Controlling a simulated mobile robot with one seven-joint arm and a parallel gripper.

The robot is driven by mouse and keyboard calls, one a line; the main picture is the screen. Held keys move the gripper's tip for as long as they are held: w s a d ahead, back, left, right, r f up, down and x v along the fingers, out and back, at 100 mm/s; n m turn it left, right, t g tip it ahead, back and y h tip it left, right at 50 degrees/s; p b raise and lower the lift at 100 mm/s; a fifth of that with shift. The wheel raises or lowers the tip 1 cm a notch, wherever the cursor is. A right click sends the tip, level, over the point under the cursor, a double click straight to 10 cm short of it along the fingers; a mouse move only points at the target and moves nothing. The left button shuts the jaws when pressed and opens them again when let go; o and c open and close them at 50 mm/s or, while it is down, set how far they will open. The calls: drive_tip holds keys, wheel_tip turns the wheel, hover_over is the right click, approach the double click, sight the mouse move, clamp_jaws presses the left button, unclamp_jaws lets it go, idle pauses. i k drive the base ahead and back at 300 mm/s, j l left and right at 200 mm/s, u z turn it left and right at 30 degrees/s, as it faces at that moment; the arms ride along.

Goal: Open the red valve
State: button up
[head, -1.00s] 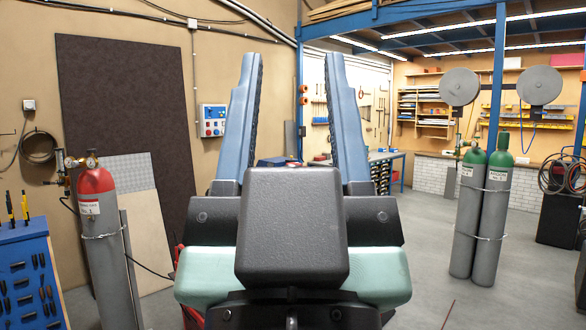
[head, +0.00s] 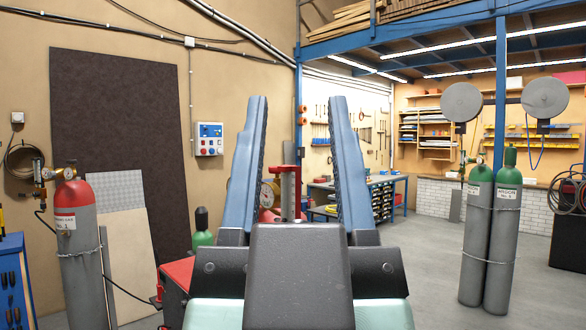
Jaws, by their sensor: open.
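My gripper (head: 298,102) is open in the head view, its two blue fingers pointing up and away with nothing held between them. A red upright part with a grey face (head: 290,190) shows low between the fingers, beyond my gripper. A round gauge (head: 267,193) is beside it, partly hidden by the left finger. I cannot tell whether this red part is the red valve. A grey gas cylinder with a red top (head: 66,220) stands at the left, with a gauge and fittings on it.
A red box (head: 178,285) and a green-topped bottle (head: 202,232) stand just left of my gripper. Two grey cylinders with green tops (head: 486,235) stand at the right. A workbench (head: 380,185) is behind. Grey floor between them is clear.

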sight(272, 170)
drive_tip(key=i+l, duration=0.35)
drive_tip(key=i, duration=0.15)
drive_tip(key=i+l, duration=0.35)
drive_tip(key=i, duration=0.15)
drive_tip(key=i+l, duration=0.35)
drive_tip(key=i+l+u, duration=0.3)
drive_tip(key=i+l, duration=0.9)
drive_tip(key=i, duration=0.15)
drive_tip(key=u, duration=1.2)
